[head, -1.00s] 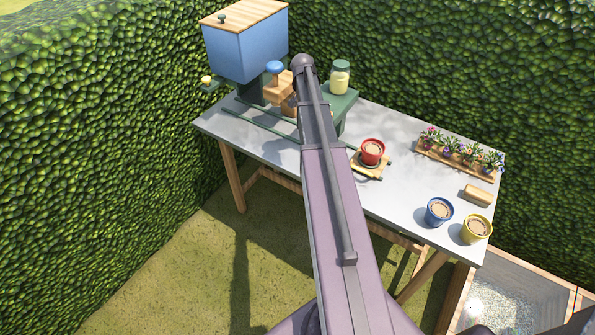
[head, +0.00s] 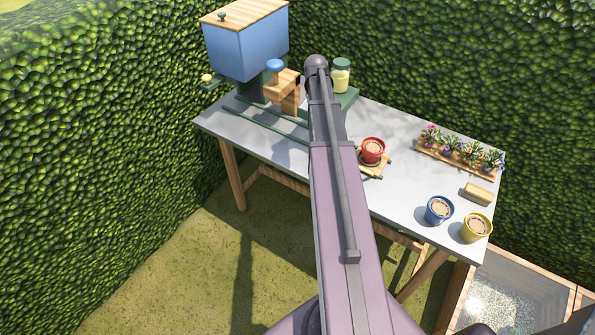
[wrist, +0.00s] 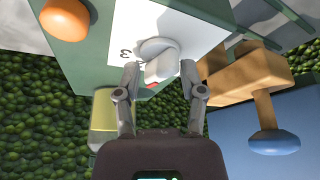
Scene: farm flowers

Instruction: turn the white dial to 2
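The white dial (wrist: 158,52) shows in the wrist view on a white plate (wrist: 122,22) set in a green panel. Its raised grip points toward the bottom of the picture. A dark "3" is printed to its left, and a bit of red shows beside the grip. My gripper (wrist: 160,70) is open, with one finger on each side of the dial's grip. Gaps seem to show between fingers and grip; contact is not clear. In the head view, my arm hides the dial and gripper fingers.
An orange knob (wrist: 67,18) sits on the same panel. A wooden block (head: 283,90) with a blue knob (head: 275,65) stands close to the gripper. A jar (head: 341,76) stands on the green base.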

